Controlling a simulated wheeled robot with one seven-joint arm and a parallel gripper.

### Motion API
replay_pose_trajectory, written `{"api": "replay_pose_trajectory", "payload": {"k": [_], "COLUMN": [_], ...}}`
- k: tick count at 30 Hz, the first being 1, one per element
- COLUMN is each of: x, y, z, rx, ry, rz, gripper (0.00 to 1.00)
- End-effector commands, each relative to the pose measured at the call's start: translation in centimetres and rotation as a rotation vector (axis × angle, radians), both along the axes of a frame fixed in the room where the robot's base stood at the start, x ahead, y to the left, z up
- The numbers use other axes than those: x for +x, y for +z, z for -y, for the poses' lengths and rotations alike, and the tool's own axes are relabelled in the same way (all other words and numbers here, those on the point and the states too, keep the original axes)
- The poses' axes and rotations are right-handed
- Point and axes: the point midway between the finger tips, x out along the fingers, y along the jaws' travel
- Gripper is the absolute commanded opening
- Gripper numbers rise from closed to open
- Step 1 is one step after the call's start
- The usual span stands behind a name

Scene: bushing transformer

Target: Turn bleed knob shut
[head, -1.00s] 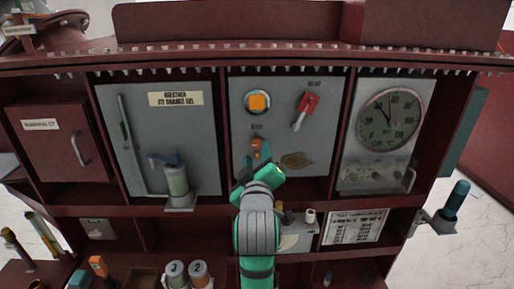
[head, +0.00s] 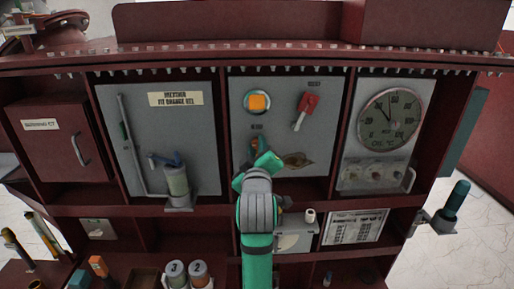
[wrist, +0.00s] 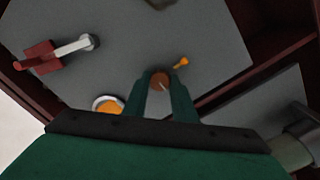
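The bleed knob (wrist: 159,81) is a small copper-brown round knob on the grey middle panel. In the wrist view it shows between the tips of my two green fingers. In the head view only part of the knob (head: 255,143) shows below its small label, because my gripper (head: 255,171) covers the area just under it. My gripper (wrist: 159,92) is open, with one finger on each side of the knob. I cannot tell whether the fingers touch it. A small orange piece (wrist: 181,63) sticks out beside the knob in the wrist view.
A brown stain (head: 297,161) marks the panel. A dial gauge (head: 390,118) is further right. A shelf ledge runs below.

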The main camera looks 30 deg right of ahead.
Motion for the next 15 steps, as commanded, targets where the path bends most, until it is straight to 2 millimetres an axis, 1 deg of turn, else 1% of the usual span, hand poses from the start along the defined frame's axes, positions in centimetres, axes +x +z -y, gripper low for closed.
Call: {"api": "replay_pose_trajectory", "payload": {"k": [8, 15], "x": [-0.02, 0.01], "y": [0.01, 0.05], "z": [-0.01, -0.05], "rx": [0.039, 0.165], "ry": [0.000, 0.001], "rz": [0.024, 0.100], "gripper": [0.02, 0.02]}}
